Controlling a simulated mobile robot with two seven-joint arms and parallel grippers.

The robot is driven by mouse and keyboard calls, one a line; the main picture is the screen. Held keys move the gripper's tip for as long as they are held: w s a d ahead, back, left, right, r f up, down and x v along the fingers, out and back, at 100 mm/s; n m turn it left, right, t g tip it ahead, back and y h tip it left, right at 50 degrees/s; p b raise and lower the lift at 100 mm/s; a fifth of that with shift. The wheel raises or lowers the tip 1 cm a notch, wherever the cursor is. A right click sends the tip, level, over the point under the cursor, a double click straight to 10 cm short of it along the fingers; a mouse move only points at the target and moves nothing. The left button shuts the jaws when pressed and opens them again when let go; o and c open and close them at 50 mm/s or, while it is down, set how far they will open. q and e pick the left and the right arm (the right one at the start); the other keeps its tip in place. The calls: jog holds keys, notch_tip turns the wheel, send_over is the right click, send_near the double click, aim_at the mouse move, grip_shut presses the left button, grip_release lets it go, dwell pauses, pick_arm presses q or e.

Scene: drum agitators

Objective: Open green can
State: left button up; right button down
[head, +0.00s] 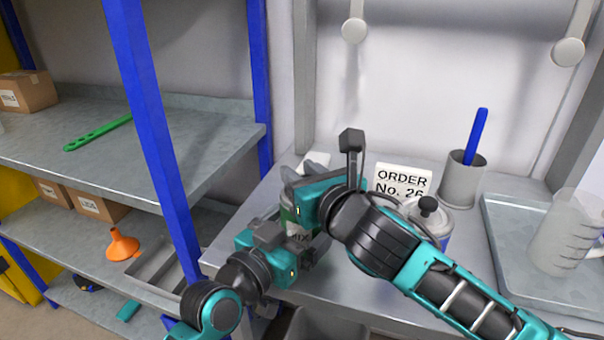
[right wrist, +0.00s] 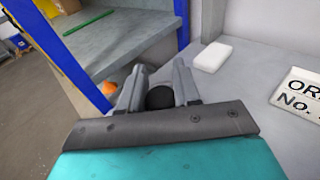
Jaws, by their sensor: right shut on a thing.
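The green can (head: 287,216) stands near the front left edge of the grey table, mostly hidden behind my grippers; part of a label shows. My right gripper (head: 291,183) is over its top. In the right wrist view, the fingers of my right gripper (right wrist: 160,84) are shut on a round black knob (right wrist: 160,98), which appears to be the can's lid knob. My left gripper (head: 304,254) is low at the can's front; its fingertips are hidden, so I cannot tell whether it grips the can.
A second can with a black knob (head: 428,205), an order sign (head: 402,182), a grey cup (head: 461,184) with a blue stick and a tray (head: 512,259) with a beaker (head: 567,238) stand right. A white block (right wrist: 211,57) lies behind. A blue-post shelf (head: 148,110) borders the left.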

jog(key=shift+r, duration=0.15)
dwell(0.4)
jog(key=shift+r, duration=0.95)
jog(key=shift+r, duration=0.1)
jog(key=shift+r, duration=1.9)
pick_arm(q)
jog(key=o, duration=1.2)
jog(key=shift+c, duration=0.2)
